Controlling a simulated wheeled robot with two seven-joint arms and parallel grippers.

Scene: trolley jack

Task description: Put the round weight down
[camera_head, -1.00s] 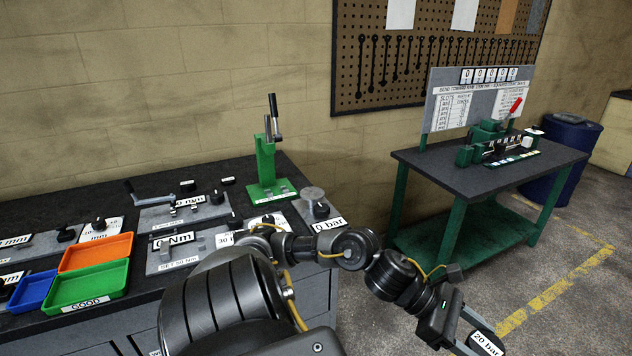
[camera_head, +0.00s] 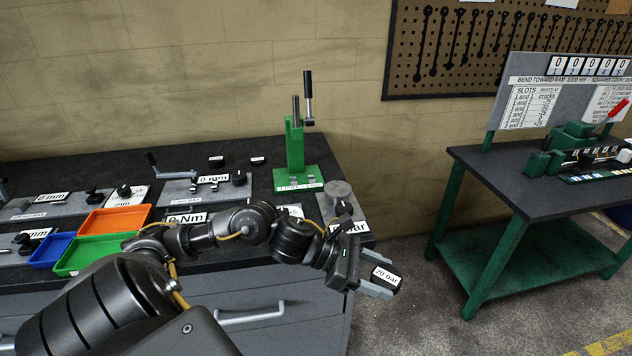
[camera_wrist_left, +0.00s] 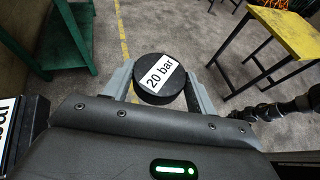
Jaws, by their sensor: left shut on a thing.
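The round weight is a black disc (camera_wrist_left: 158,92) with a white "20 bar" label on its face. In the wrist view it sits between the two fingers of my left gripper (camera_wrist_left: 160,85), which is shut on it. In the head view the weight (camera_head: 385,277) is at the end of my left gripper (camera_head: 376,283), off the right end of the dark workbench, with the floor below it.
A green-legged table (camera_head: 540,180) stands at right. Floor between them is clear.

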